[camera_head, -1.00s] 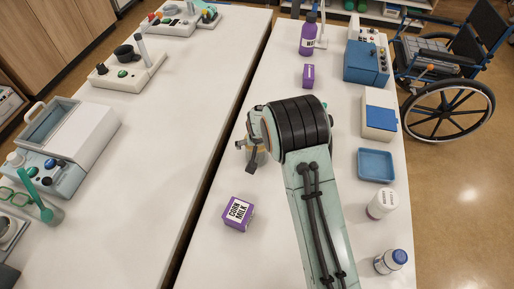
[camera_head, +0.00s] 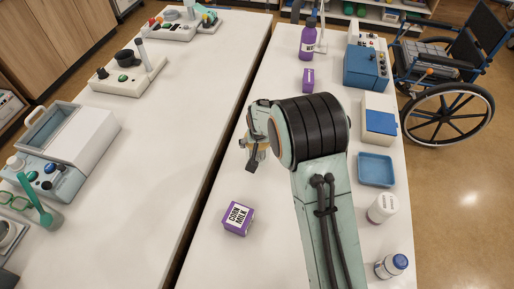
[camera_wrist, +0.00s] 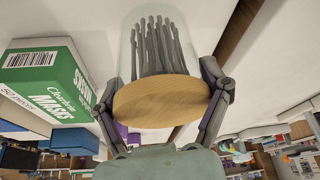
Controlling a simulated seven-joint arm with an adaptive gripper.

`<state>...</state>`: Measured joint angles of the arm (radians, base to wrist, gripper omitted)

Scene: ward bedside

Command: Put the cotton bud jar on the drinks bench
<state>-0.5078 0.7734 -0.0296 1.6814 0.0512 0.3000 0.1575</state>
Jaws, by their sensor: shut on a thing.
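My gripper (camera_wrist: 160,98) is shut on a clear jar (camera_wrist: 152,50) with a round wooden lid (camera_wrist: 162,100). Several dark-tipped sticks stand inside the jar, so it looks like the cotton bud jar. In the head view my gripper (camera_head: 254,157) is over the left part of the right white bench (camera_head: 205,255), and the jar is mostly hidden. I cannot tell whether the jar touches the bench. A second white bench (camera_head: 150,160) runs along the left across a dark gap. Neither bench carries a readable label, so I cannot tell which is the drinks bench.
A green mask box (camera_wrist: 48,78) is beside the jar in the wrist view. A blue tray (camera_head: 375,170), white bottle (camera_head: 382,208) and blue-capped bottle (camera_head: 391,265) line the right edge. The left bench's middle is clear.

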